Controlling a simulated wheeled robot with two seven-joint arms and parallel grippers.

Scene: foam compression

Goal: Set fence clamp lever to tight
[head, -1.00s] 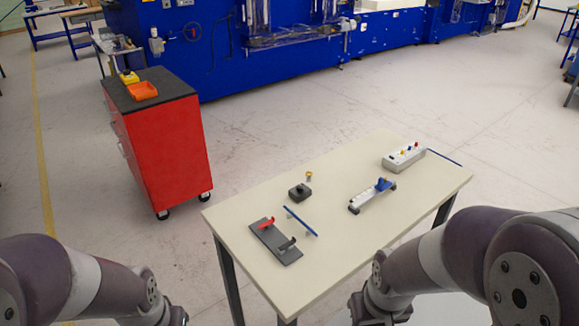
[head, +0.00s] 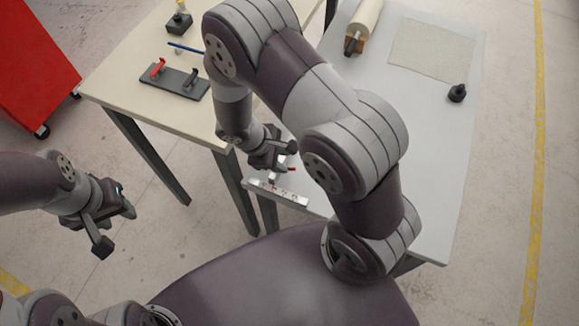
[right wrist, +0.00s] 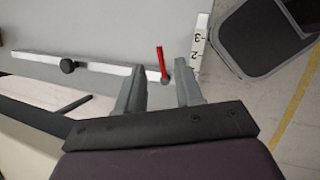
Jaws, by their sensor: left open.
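A small red lever (head: 291,169) shows at the near left corner of the grey table, partly hidden by my right gripper. In the right wrist view the red lever (right wrist: 161,62) stands out from the end of a long silver fence bar (right wrist: 110,69), with a black knob (right wrist: 68,66) further along. My right gripper (head: 279,152) is above this corner. In the right wrist view my right gripper (right wrist: 163,88) has its two fingers apart, with the lever showing between and beyond them, apparently untouched. My left gripper (head: 117,222) is open and empty, off the tables at left.
The grey table (head: 450,130) holds a pale roll (head: 364,22), a mat (head: 432,50) and a black knob (head: 457,93). A cream table (head: 125,70) beside it holds a dark board (head: 185,83) with red and black handles. A white numbered scale (right wrist: 200,42) adjoins the bar.

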